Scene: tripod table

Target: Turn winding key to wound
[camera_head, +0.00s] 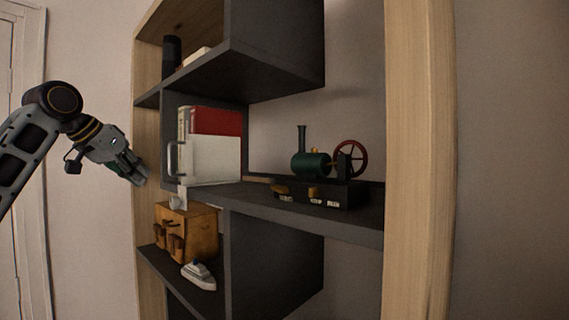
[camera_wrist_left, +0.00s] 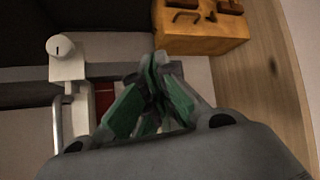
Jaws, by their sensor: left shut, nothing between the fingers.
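My left gripper (camera_head: 138,176) is shut and empty, in front of the shelf unit's left upright. In the left wrist view its green-padded fingers (camera_wrist_left: 158,62) meet at the tips. A pale round knob (camera_wrist_left: 60,46) with a short dark line on its face sits on a pale block, left of the fingertips and apart from them. In the head view this small pale knob (camera_head: 177,202) shows at the middle shelf's left end, below and right of the gripper. I see no clearly key-shaped part, and cannot tell whether this knob is the winding key.
A wooden box (camera_head: 203,232) with drawers and a toy boat (camera_head: 199,275) stand on the lower shelf. Above are a red book (camera_head: 216,121), a pale upright panel (camera_head: 212,160) and a green toy steam engine (camera_head: 311,165). The dark shelf edges (camera_head: 300,220) jut forward.

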